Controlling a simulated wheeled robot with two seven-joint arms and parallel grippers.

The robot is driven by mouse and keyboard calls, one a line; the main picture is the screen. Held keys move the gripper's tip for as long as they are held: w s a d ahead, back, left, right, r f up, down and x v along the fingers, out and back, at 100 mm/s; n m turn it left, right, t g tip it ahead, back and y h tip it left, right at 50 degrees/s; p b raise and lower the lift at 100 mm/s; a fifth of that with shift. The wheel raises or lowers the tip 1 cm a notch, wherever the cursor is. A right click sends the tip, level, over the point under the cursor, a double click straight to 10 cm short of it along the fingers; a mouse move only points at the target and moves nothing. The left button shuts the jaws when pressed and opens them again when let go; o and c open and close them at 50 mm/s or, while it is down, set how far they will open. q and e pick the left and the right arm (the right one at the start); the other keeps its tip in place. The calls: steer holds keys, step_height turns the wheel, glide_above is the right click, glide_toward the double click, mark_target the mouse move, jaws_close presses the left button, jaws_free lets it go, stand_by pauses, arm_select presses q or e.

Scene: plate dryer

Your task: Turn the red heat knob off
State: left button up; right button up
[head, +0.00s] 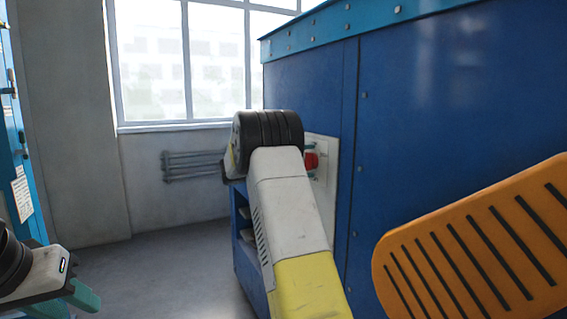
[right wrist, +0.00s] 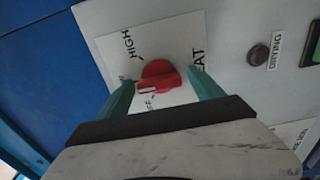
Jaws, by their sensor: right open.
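The red heat knob (right wrist: 158,76) sits on a white label plate, with "HIGH" at its upper left and "HEAT" partly showing at its right. A label below the knob is mostly hidden. A small white mark shows on the knob's lower left side. My right gripper (right wrist: 161,78) is open, with one teal finger on each side of the knob; I cannot tell whether they touch it. In the head view the knob (head: 311,161) shows just right of my right wrist. My left gripper (head: 68,301) is at the lower left, partly cut off, away from the panel.
The light control panel (head: 328,185) is on the end of the large blue machine (head: 420,120). A radiator (head: 190,165) is under the window. Open floor (head: 160,270) lies at the left.

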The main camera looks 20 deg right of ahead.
steer(key=shift+d, duration=0.25)
steer(key=shift+c, duration=0.5)
steer(key=c, duration=1.3)
steer(key=n, duration=0.5)
steer(key=shift+n, duration=0.3)
steer(key=n, duration=0.6)
steer(key=shift+f, duration=0.1)
steer(key=shift+n, duration=0.3)
